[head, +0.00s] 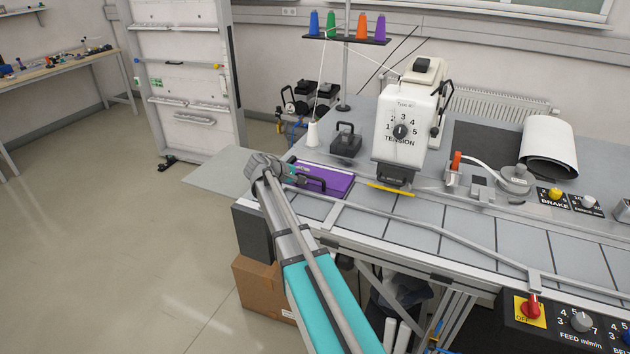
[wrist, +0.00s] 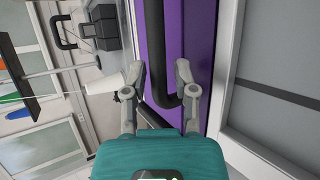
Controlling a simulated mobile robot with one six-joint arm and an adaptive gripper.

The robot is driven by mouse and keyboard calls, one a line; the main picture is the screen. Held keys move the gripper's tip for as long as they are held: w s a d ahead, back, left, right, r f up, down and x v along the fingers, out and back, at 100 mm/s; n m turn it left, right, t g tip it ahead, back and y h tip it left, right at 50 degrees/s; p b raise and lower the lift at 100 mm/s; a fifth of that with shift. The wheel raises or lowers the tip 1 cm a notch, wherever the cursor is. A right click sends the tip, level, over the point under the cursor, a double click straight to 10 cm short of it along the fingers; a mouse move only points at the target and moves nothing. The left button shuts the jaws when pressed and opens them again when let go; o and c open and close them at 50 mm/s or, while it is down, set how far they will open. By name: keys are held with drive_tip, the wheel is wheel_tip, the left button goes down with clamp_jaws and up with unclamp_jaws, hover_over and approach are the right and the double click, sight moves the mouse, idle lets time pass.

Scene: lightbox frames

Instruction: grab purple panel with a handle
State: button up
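The purple panel (head: 328,177) lies flat on the left end of the machine table and fills the upper middle of the wrist view (wrist: 204,40). Its black bar handle (head: 312,184) runs down between my fingers in the wrist view (wrist: 153,45) and curves at its lower end. My gripper (head: 284,175) is at the panel's left edge. In the wrist view its two fingers (wrist: 160,68) are apart, one on each side of the handle, with purple surface showing between them. I cannot tell whether a finger touches the handle.
The white machine head (head: 405,120) stands right of the panel. A black block with a handle (head: 346,140) and a white thread cone (head: 313,134) stand behind it. A metal rail (head: 400,220) runs along the table front. Open floor (head: 120,200) lies left.

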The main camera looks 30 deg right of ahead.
drive_tip(key=shift+c, duration=0.2)
clamp_jaws()
drive_tip(key=shift+r, duration=0.15)
idle(0.3)
wheel_tip(320, 180, up, 10)
drive_tip(key=p, duration=1)
idle(0.6)
